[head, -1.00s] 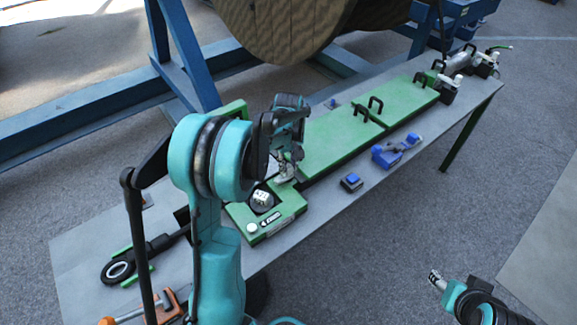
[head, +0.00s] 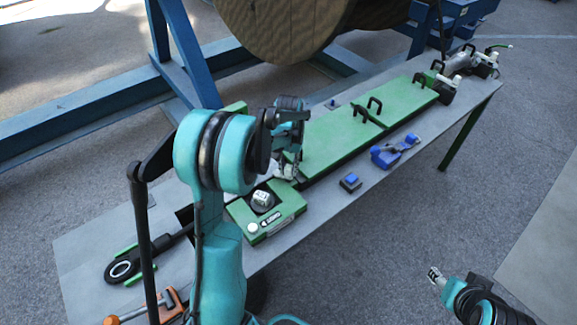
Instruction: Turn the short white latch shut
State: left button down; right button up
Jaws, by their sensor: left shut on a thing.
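My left gripper (head: 288,174) points down at the back right corner of the green box (head: 285,222), beside the near end of the long green covers (head: 335,142). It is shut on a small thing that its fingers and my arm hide. I cannot make out the short white latch as a separate shape, so I cannot tell its angle. A white knob (head: 262,198) on a dark round seat and a white round button (head: 253,227) show on the green box, apart from the gripper. My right gripper (head: 434,276) is off the table at the lower right; its jaw state is unclear.
A blue block (head: 350,181) and a blue clamp-like tool (head: 392,152) lie on the grey table (head: 330,205). An orange-handled tool (head: 145,308) lies front left. Fittings with white parts (head: 455,80) stand at the far end. A wooden reel (head: 285,25) stands behind.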

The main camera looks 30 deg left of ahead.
aim_at(289, 167)
pick_arm(q)
jog(key=m, duration=0.3)
jog(key=shift+m, duration=0.4)
jog(key=shift+m+p, duration=0.35)
jog(key=shift+m, duration=1.55)
jog(key=c, duration=1.3)
grip_release()
notch_tip(289, 167, up, 12)
jog(key=shift+f, duration=0.1)
